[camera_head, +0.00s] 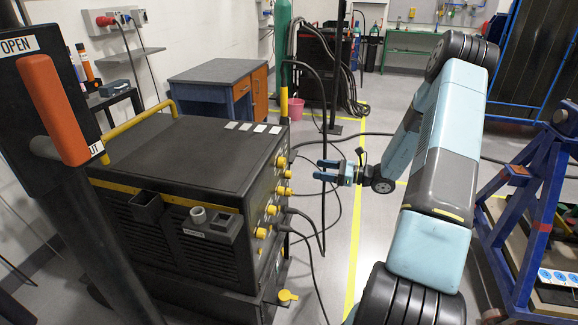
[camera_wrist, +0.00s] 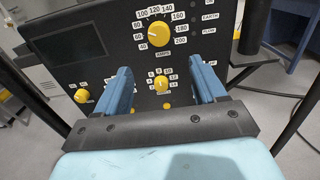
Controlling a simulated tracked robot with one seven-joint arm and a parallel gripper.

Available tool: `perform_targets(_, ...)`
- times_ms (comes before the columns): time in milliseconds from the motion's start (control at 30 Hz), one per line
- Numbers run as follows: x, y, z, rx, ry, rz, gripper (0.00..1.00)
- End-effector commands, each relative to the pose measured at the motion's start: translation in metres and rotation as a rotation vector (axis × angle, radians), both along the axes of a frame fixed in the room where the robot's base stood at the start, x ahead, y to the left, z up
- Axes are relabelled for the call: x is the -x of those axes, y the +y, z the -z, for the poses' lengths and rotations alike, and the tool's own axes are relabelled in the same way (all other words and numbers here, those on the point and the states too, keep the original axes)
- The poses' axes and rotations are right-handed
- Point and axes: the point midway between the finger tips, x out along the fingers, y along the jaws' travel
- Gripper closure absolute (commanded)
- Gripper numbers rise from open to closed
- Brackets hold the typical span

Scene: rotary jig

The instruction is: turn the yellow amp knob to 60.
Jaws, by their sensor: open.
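The yellow amp knob (camera_wrist: 159,33) is the large one at the top of the black panel in the wrist view, ringed by numbers from 40 to 200. A pale mark seems to lie on its left side, toward the low numbers; its exact reading is unclear. My gripper (camera_wrist: 160,65) is open and empty, its blue fingers spread below the amp knob in that view. In the head view my gripper (camera_head: 322,170) stands right of the black welding machine (camera_head: 192,150), apart from its panel. Which knob there is the amp knob, I cannot tell.
A smaller yellow knob (camera_wrist: 161,84) shows between my fingers, and another yellow knob (camera_wrist: 82,96) sits at lower left. Black cables (camera_head: 290,235) hang from the panel. A blue stand (camera_head: 525,200) is at the right. The floor between has free room.

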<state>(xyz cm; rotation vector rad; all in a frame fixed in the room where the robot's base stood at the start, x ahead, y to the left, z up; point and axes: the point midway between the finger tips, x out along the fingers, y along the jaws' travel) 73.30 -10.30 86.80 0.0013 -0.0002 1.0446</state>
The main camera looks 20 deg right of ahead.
Motion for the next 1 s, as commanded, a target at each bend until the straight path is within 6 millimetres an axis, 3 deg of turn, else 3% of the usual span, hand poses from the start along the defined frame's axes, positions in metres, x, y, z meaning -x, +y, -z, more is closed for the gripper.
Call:
perform_targets(600,-0.051,0.090,0.000,0.001,0.000,-0.003,0.30)
perform_targets(1000,-0.061,0.107,0.000,0.001,0.001,-0.001,0.30)
